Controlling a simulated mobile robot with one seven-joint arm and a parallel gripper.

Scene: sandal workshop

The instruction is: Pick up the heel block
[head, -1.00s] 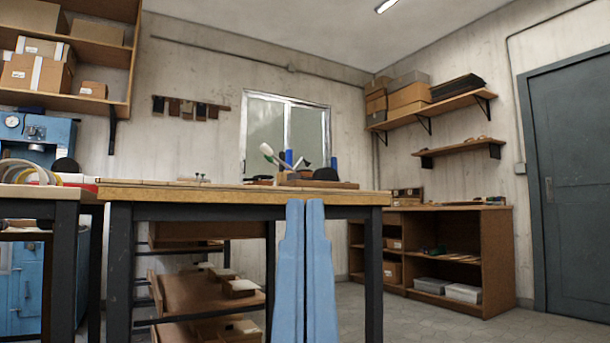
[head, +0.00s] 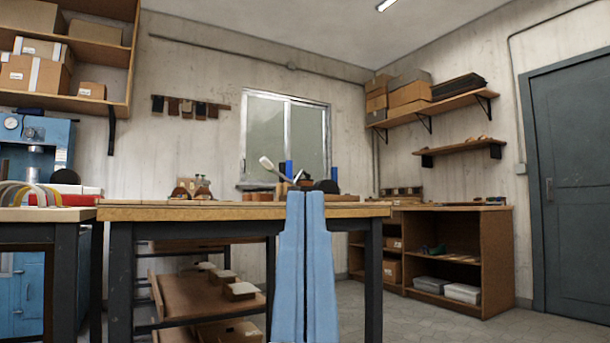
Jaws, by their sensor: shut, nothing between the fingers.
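My gripper (head: 306,195) stands upright in the middle of the head view, its two blue fingers pressed together with nothing between them. The fingertips overlap the front edge of the workbench (head: 190,213) in the picture. I cannot pick out the heel block for certain. The bench top is seen almost edge-on, so low things on it are hard to make out. Two brown rounded things (head: 190,189) show on its left half. A pale-headed tool (head: 266,163), blue upright items and a dark rounded piece (head: 327,186) show around and behind the fingertips.
Small pale-topped blocks (head: 240,290) lie on a lower shelf under the bench. A side table (head: 40,214) with coloured rings (head: 30,195) and a blue machine (head: 35,150) are at left. A brown cabinet (head: 490,255) stands back right, with open floor in front.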

